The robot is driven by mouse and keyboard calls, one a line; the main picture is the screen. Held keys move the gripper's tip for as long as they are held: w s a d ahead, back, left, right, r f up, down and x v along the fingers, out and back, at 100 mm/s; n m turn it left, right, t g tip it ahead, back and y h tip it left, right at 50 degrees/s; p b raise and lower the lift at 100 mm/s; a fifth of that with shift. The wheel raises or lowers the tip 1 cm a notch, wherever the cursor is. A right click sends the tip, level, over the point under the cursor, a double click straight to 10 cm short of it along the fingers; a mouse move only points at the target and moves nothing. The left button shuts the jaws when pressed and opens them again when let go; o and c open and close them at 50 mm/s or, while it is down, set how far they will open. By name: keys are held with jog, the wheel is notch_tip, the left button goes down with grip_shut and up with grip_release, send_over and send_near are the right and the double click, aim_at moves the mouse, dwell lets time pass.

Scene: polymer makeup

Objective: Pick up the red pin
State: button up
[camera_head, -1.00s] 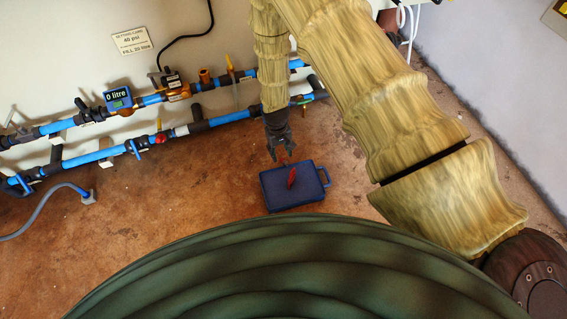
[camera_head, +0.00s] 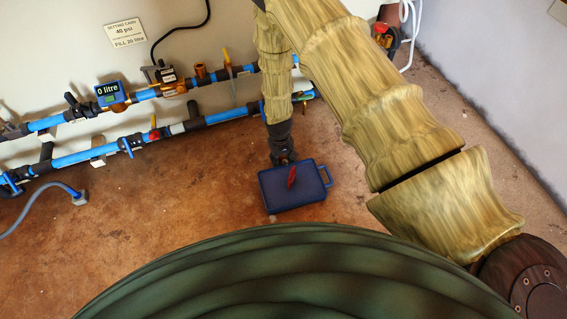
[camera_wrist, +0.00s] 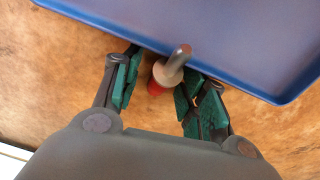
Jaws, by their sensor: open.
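A red piece (camera_head: 292,176) shows over the lid of the blue case (camera_head: 273,201) in the head view. In the wrist view, a pin (camera_wrist: 171,70) with a metal shaft, pale collar and red end shows between my fingers, near the case's edge (camera_wrist: 232,85). I cannot tell whether the two red items are the same. My gripper (camera_head: 285,160) is at the far edge of the case, pointing down. In the wrist view, my gripper (camera_wrist: 160,82) is open, one green-padded finger on each side of the pin. Finger contact with the pin is unclear.
Blue pipes (camera_head: 85,155) with valves and a meter (camera_head: 109,92) run along the wall, behind and left of my gripper. A grey hose (camera_head: 45,190) lies at the left. The brown floor (camera_head: 180,195) around the case is mostly clear.

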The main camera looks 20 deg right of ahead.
grip_shut()
jog(key=shift+r, duration=0.15)
dwell(0.4)
